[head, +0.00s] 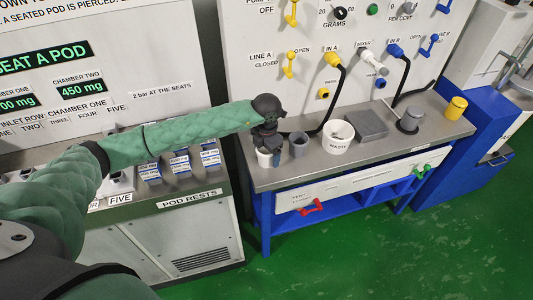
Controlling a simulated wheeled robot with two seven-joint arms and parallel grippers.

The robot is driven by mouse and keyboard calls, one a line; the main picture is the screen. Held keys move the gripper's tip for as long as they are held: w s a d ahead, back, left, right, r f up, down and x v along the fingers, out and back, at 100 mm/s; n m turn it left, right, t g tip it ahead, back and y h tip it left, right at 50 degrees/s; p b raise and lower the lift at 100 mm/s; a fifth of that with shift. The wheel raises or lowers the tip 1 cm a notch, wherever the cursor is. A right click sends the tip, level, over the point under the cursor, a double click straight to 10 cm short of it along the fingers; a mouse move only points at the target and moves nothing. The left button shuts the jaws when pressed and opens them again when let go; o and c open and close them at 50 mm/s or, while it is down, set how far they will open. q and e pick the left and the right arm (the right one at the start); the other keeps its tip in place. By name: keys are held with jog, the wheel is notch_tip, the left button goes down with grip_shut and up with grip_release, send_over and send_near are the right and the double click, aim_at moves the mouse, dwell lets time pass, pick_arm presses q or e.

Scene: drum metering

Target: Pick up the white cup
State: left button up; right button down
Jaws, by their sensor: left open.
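The white cup (264,158) stands on the left end of the grey worktop (262,180), near its front edge. My left arm reaches in from the left, and its gripper (268,152) points down at the cup. The jaws are open. The fingers are small and dark, and one shows just right of the cup. The gripper hides the cup's upper back part, and I cannot tell whether a finger touches it. My right gripper is not in view.
A grey cup (298,145) stands close to the right of my gripper. Beyond it are the white WASTE bowl (338,138), a grey block (369,125), a dark grey cylinder (410,120) and a yellow cup (456,108). Black hoses hang behind. The pod rests cabinet (185,200) is left.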

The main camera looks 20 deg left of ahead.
pick_arm(q)
jog(key=shift+f, duration=0.3)
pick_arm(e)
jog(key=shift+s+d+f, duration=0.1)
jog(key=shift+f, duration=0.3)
pick_arm(q)
jog(key=c, duration=1.1)
jog(key=shift+o, duration=0.2)
